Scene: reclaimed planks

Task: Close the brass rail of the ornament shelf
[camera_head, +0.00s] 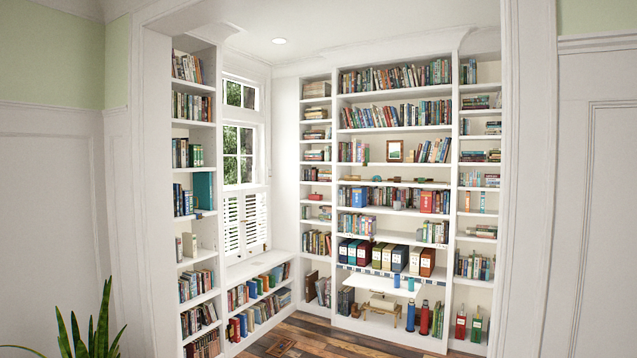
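A shelf with small ornaments (376,179) runs across the middle of the wide central bookcase (450,215) at the back. Its small objects are green, brown and dark. I cannot make out a brass rail on this shelf or tell whether one is open or closed. Lower down, a white board (385,284) juts out of the bookcase. A brass-coloured object (383,306) is below it, too small to identify clearly. Neither of my grippers is in view.
Narrow bookcases flank the centre, and a low one (258,290) runs below the shuttered window. Red and blue cylinders (424,318) stand at the lower right of the central bookcase. The plank floor (320,340) in front looks mostly clear. A plant (85,330) is at front left.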

